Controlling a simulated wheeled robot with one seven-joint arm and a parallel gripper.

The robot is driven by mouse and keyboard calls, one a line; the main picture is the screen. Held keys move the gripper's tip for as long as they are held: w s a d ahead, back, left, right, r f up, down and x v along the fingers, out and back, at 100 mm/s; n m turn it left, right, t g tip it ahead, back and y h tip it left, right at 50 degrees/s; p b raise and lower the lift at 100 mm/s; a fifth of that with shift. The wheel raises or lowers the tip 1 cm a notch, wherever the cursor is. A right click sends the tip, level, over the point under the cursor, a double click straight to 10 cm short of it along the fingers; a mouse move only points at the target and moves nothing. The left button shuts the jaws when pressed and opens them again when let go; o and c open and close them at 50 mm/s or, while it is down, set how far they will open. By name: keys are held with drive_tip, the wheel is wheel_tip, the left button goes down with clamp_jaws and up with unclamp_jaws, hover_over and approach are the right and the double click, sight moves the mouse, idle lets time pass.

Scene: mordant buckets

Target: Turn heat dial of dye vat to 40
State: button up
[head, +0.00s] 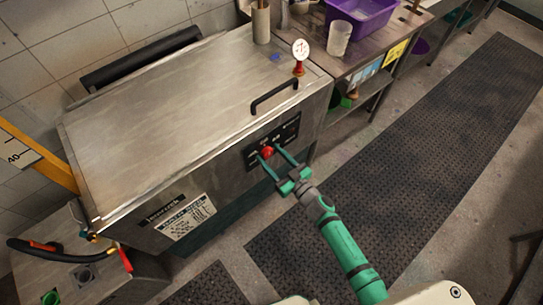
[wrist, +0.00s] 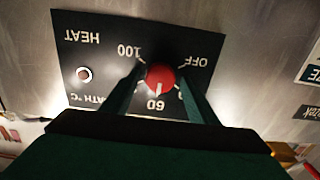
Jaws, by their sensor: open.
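The dye vat (head: 180,110) is a large steel box with a flat lid and a black handle (head: 274,96). A black heat panel (head: 290,131) is on its front; in the wrist view it appears upside down, with OFF, 60 and 100 readable. The red heat dial (head: 267,152) also shows in the wrist view (wrist: 161,76); its white mark points at or close to 60. The 40 label is not readable, apparently behind a finger. My green gripper (head: 271,156) is open, with one finger on each side of the dial. I cannot tell whether either finger touches it.
A round white gauge on a red stem (head: 299,58) stands at the lid's right corner. A workbench with a purple tub (head: 362,14) and a clear cup (head: 338,38) adjoins at the right. Dark floor mats (head: 420,130) lie in front. A steel box with a hose (head: 75,262) is at lower left.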

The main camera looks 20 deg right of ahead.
drive_tip(key=c, duration=1)
drive_tip(key=shift+n, duration=0.4)
drive_tip(key=n, duration=0.5)
drive_tip(key=shift+a, duration=0.1)
drive_tip(key=n, duration=0.5)
drive_tip(key=shift+s+f+n, duration=0.1)
drive_tip(key=shift+f+n, duration=0.05)
drive_tip(key=shift+n, duration=0.25)
drive_tip(key=o, duration=1)
